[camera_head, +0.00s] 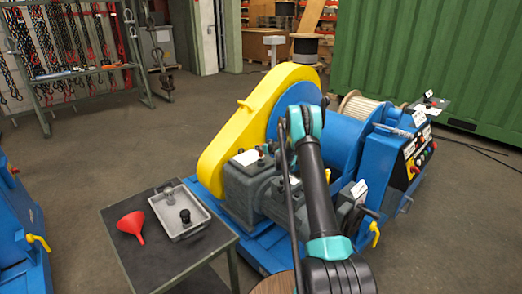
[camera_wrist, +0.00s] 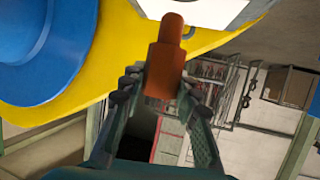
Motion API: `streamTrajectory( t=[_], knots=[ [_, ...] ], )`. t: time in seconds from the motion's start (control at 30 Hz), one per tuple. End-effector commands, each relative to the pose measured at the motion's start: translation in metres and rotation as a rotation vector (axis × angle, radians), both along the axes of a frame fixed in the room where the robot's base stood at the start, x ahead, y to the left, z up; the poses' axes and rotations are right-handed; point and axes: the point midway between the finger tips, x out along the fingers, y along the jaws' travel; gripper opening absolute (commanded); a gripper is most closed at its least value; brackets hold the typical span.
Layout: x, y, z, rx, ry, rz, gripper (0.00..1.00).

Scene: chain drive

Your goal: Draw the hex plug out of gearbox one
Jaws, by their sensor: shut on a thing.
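In the wrist view my gripper (camera_wrist: 163,88) is shut on an orange-brown stepped piece (camera_wrist: 166,58), a wide body with a narrower round end. That end points up the picture, over a pale plate at the yellow guard (camera_wrist: 110,65); I cannot tell whether it touches. I cannot tell whether this piece is the hex plug. In the head view a grey gearbox (camera_head: 240,190) with a small red-topped part stands beside the yellow chain guard (camera_head: 225,135). No number is legible on it. My arm covers part of the machine and my gripper is hidden there.
A dark cart (camera_head: 160,262) at the lower left holds a red funnel (camera_head: 131,226) and a grey tray (camera_head: 165,212) with black parts. A blue drum (camera_head: 342,135) and control panel (camera_head: 411,160) lie right of my arm.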

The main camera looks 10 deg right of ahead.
Motion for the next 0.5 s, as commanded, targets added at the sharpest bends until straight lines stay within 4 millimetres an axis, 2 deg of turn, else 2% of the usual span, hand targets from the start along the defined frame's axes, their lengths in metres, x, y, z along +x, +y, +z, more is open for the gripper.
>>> streamTrajectory(
  t=[0.5],
  knots=[
    [0.0, 0.0, 0.024, 0.0, 0.0, 0.0, 0.03]
  ],
)
